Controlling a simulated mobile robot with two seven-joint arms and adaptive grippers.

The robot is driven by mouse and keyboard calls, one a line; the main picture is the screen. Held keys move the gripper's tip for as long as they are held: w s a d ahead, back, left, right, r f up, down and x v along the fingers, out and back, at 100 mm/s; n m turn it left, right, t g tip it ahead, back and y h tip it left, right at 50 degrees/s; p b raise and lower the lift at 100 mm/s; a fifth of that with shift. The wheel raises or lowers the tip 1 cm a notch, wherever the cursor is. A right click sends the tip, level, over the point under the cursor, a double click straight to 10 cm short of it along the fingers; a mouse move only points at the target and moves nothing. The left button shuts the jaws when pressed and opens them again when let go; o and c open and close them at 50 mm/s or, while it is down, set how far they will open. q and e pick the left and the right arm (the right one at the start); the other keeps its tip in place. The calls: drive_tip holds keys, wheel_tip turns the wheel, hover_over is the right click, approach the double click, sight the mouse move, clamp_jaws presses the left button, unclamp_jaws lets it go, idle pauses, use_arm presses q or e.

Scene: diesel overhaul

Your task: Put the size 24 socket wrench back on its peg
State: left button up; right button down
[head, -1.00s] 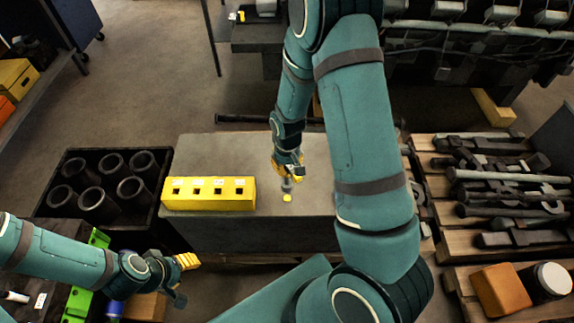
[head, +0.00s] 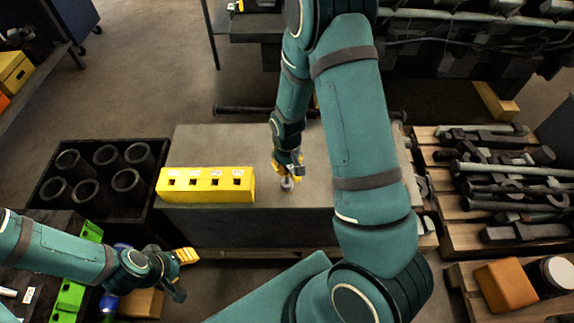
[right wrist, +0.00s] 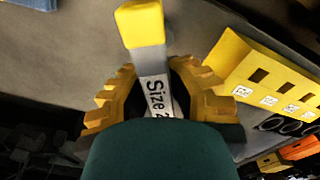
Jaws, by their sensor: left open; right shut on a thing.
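My right gripper (head: 287,170) is shut on a grey socket wrench (head: 287,184) above the grey bench top, to the right of the yellow block (head: 207,192). In the right wrist view, the wrench (right wrist: 152,62) sits between the yellow fingers (right wrist: 158,100) and has a yellow end. Its label reads "Size 2"; the rest is hidden by my gripper. The block also shows in the right wrist view (right wrist: 232,75), with a row of square openings, each with a white label. No peg can be made out. My left gripper (head: 183,273) is open and empty, low at the left.
A black crate (head: 97,222) of dark cylinders stands left of the grey bench (head: 260,228). Pallets with metal parts (head: 505,185) and an orange block (head: 505,286) lie to the right.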

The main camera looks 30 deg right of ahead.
drive_tip(key=shift+f, duration=0.1)
drive_tip(key=shift+f+b, duration=0.95)
drive_tip(key=shift+f, duration=0.2)
drive_tip(key=shift+c, duration=1.4)
unclamp_jaws()
drive_tip(key=shift+r, duration=0.1)
wheel_tip(320, 180, up, 7)
drive_tip(key=p, duration=0.5)
drive_tip(key=shift+r+p, duration=1.05)
drive_tip(key=shift+p, duration=0.05)
drive_tip(key=shift+f, duration=0.1)
